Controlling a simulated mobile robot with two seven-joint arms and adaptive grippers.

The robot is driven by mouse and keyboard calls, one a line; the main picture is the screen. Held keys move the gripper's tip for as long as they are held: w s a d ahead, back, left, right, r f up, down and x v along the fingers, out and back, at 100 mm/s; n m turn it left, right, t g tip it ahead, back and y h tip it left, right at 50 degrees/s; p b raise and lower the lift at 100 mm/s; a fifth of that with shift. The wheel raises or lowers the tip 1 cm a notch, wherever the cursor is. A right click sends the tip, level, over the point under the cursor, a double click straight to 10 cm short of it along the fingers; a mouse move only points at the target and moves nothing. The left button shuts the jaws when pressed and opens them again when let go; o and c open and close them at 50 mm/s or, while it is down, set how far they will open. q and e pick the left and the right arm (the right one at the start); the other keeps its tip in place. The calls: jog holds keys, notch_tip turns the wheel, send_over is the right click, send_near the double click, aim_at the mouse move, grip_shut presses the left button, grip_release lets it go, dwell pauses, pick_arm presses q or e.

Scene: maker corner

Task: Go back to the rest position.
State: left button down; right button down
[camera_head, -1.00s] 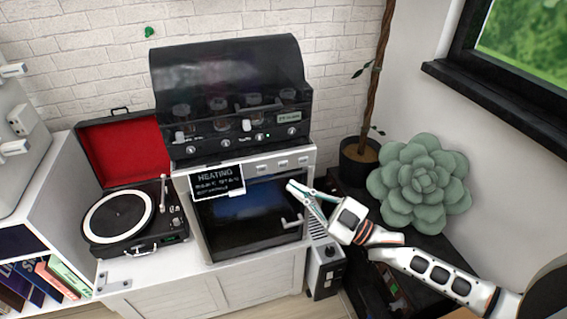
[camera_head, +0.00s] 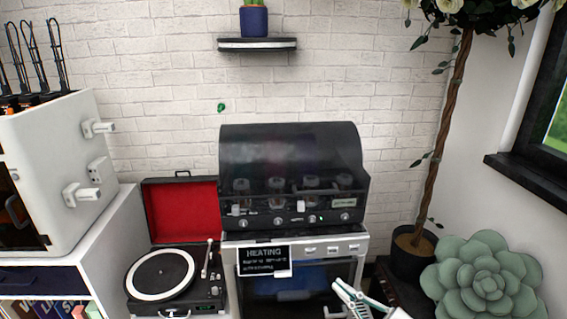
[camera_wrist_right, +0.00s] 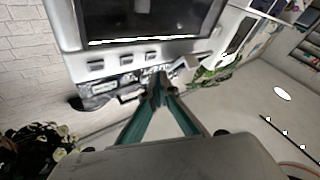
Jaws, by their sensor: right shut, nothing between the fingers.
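My right gripper (camera_head: 350,296) shows at the lower edge of the head view, in front of the oven door (camera_head: 300,303). Its fingers are together with nothing between them. In the right wrist view the teal-sided fingers (camera_wrist_right: 160,90) meet at their tips. The rest of my right arm is mostly cut off by the lower edge of the head view. My left gripper does not show.
A black appliance with a clear lid (camera_head: 292,160) stands on the white oven, which bears a "HEATING" sign (camera_head: 264,260). An open turntable (camera_head: 165,275) is to the left, beside a white machine (camera_head: 50,170). A succulent (camera_head: 485,280) and a potted tree (camera_head: 410,255) stand right.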

jog(key=s+d+f+m+g+h, duration=0.1)
jog(key=s+f+m+h, duration=0.3)
jog(key=s+f, duration=0.5)
jog(key=s+d+f+m+g+h, duration=0.2)
jog(key=s+f+m+h, duration=0.3)
jog(key=f, duration=1)
jog(key=s+g+h, duration=0.1)
jog(key=s+h, duration=0.1)
jog(key=s, duration=0.2)
jog(key=shift+s+g, duration=0.2)
jog(key=shift+g, duration=0.1)
